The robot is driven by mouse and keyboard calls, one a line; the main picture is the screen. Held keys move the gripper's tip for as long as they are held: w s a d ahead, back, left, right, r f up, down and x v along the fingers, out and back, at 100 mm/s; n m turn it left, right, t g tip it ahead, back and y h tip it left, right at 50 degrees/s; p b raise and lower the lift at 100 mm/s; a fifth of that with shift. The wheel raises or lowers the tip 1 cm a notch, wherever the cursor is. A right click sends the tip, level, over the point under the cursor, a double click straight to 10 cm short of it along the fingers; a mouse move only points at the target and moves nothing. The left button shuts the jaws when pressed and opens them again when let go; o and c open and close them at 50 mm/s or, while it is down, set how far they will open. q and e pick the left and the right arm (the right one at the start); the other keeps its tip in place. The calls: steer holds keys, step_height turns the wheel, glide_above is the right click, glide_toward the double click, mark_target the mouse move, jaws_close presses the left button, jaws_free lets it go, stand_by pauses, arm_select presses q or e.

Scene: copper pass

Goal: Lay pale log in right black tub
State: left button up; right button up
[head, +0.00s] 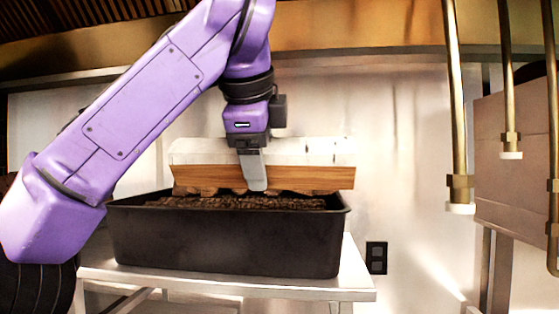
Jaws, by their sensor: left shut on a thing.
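The pale log (312,177) is a long split piece with a whitish top and an orange-brown cut face. It lies level, crosswise, over the back of a black tub (225,240). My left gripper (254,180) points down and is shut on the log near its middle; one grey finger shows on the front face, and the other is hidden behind. The log's right end reaches slightly past the tub's right rim. I cannot tell whether the log touches what lies in the tub. My right gripper is out of view.
The tub holds dark brown crumbly fill (240,202), with several rounded brown shapes just under the log. It stands on a pale metal table (330,285). Brass pipes (457,100) hang at the right. Only one tub is in view.

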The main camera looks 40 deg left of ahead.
mark_target(223, 142)
arm_select(q)
steer(key=shift+a+r, duration=0.2)
steer(key=shift+a, duration=0.05)
steer(key=s+a, duration=0.1)
steer(key=a, duration=0.1)
steer(key=s+a+p, duration=0.1)
steer(key=s, duration=0.1)
steer(key=shift+a+r, duration=0.35)
steer(key=shift+r, duration=0.05)
steer(key=w+a+f+p, duration=0.1)
steer(key=w+a+f, duration=0.1)
steer(key=w+a, duration=0.2)
steer(key=w+a+f+p, duration=0.2)
steer(key=w+a, duration=0.2)
steer(key=a, duration=0.1)
steer(key=w+a+f+p, duration=0.1)
steer(key=w+a+f, duration=0.1)
steer(key=w+a, duration=0.2)
steer(key=shift+w+a+f, duration=0.15)
steer(key=shift+w+a, duration=0.05)
steer(key=shift+w, duration=0.35)
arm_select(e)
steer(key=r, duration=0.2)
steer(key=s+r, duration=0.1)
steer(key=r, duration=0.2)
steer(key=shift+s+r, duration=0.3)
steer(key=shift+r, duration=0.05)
arm_select(q)
steer(key=shift+s, duration=0.1)
